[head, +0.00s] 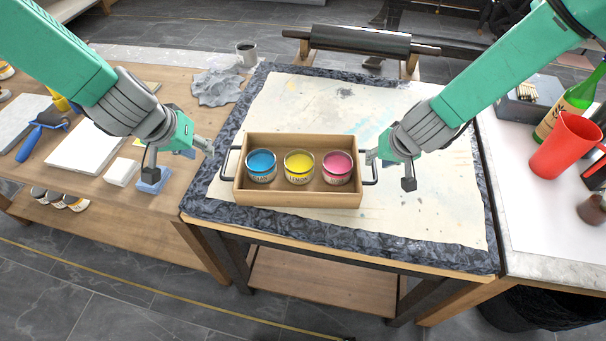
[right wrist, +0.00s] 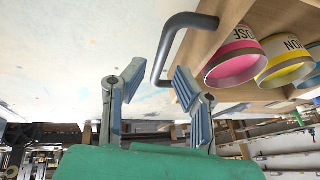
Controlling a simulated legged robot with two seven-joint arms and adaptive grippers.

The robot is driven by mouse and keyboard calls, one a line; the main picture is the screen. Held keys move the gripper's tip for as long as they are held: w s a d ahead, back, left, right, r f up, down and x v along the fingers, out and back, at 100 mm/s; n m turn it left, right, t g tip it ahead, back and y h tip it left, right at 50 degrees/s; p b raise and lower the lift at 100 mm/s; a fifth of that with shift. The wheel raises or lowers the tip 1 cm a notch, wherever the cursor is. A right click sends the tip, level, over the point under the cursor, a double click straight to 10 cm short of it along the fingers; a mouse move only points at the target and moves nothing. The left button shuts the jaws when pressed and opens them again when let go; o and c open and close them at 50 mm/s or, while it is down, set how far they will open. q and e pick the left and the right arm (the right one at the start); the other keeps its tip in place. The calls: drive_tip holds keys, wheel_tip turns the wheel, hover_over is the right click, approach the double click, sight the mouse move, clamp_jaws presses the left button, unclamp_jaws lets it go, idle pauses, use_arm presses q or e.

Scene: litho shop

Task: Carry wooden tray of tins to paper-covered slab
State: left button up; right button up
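The wooden tray (head: 296,198) sits on the paper-covered slab (head: 290,105), near its front left part. It holds a blue tin (head: 261,167), a yellow tin (head: 299,168) and a pink tin (head: 337,168) in a row, all upright. A dark handle sticks out at each end. My left gripper (head: 209,149) is at the left handle (head: 224,164); its finger gap is not clear. My right gripper (right wrist: 153,103) is open, with the right handle (right wrist: 166,55) between or just beyond its fingertips. The pink tin (right wrist: 233,60) also shows in the right wrist view.
A black roller (head: 360,40) lies behind the slab. The right table holds a red jug (head: 567,145) and a green bottle (head: 570,100). Paper right of the tray is clear.

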drive_tip(key=v, duration=0.8)
drive_tip(key=shift+r, duration=0.25)
drive_tip(key=shift+s+a, duration=0.1)
drive_tip(key=shift+s, duration=0.1)
